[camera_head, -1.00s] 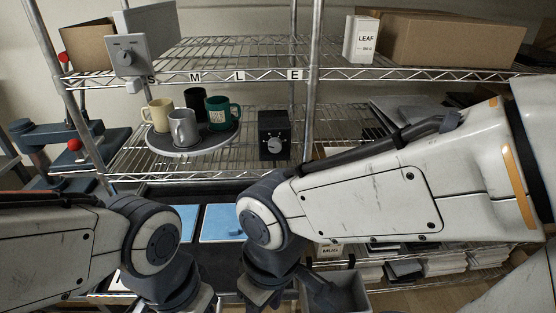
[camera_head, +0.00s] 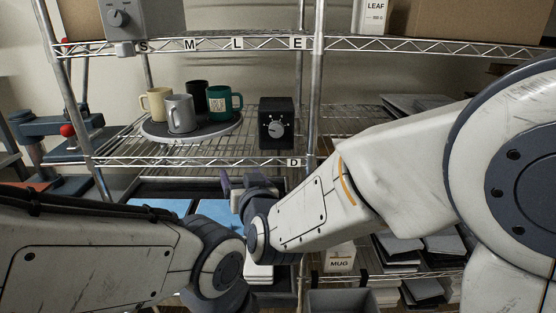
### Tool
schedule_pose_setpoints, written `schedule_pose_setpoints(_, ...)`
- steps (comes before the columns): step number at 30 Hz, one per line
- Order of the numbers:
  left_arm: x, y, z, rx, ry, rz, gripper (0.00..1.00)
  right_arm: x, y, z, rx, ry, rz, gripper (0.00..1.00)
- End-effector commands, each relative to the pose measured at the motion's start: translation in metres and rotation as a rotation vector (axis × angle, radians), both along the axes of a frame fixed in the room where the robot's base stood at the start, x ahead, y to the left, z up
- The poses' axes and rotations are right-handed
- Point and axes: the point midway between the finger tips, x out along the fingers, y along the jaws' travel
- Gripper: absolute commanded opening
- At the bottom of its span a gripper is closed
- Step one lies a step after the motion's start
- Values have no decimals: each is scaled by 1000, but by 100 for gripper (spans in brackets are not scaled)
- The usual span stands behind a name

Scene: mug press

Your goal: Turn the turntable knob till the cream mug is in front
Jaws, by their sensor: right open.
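The cream mug (camera_head: 155,103) stands at the left of the round grey turntable (camera_head: 205,134) on the middle wire shelf. A grey mug (camera_head: 180,115) stands at the front, a green mug (camera_head: 221,104) at the right and a black mug (camera_head: 195,92) at the back. The black box (camera_head: 277,110) right of the turntable carries a round knob (camera_head: 277,129) on its front face. My right gripper (camera_head: 232,187) is open and empty, below and left of the knob, apart from it. My left arm reaches in at the lower left; its gripper is out of view.
A grey box with a dial (camera_head: 118,19) sits on the upper shelf, whose edge bears letter labels. A metal post (camera_head: 315,90) stands right of the black box. Blue sheets (camera_head: 215,209) lie below the middle shelf. The space before the black box is clear.

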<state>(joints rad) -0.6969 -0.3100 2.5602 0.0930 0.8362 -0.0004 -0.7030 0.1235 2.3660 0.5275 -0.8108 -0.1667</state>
Motion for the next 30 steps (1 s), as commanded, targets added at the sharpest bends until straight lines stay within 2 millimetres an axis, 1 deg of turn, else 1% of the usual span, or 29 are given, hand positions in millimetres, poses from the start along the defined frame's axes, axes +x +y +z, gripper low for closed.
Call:
schedule_pose_setpoints(1,0,0,-25,0,0,0,50,10,-6,-17,29,-77,-60,76)
schedule_pose_setpoints(3,0,0,-39,0,0,0,50,20,-18,-15,68,-195,-149,76)
schedule_pose_setpoints(6,0,0,-55,0,0,0,50,24,-34,-12,104,-343,-255,76)
schedule_pose_setpoints(9,0,0,-63,0,0,0,50,22,-46,-8,120,-447,-326,76)
schedule_pose_setpoints(14,0,0,-68,0,0,0,50,18,-56,-2,130,-531,-380,76)
schedule_pose_setpoints(17,0,0,-67,0,0,0,50,22,-58,2,132,-545,-390,76)
schedule_pose_setpoints(20,0,0,-64,-1,-1,0,50,34,-60,9,134,-549,-392,76)
schedule_pose_setpoints(27,0,0,-57,0,0,0,50,76,-63,26,133,-547,-392,76)
schedule_pose_setpoints(30,0,0,-55,0,0,0,50,91,-65,31,132,-547,-389,76)
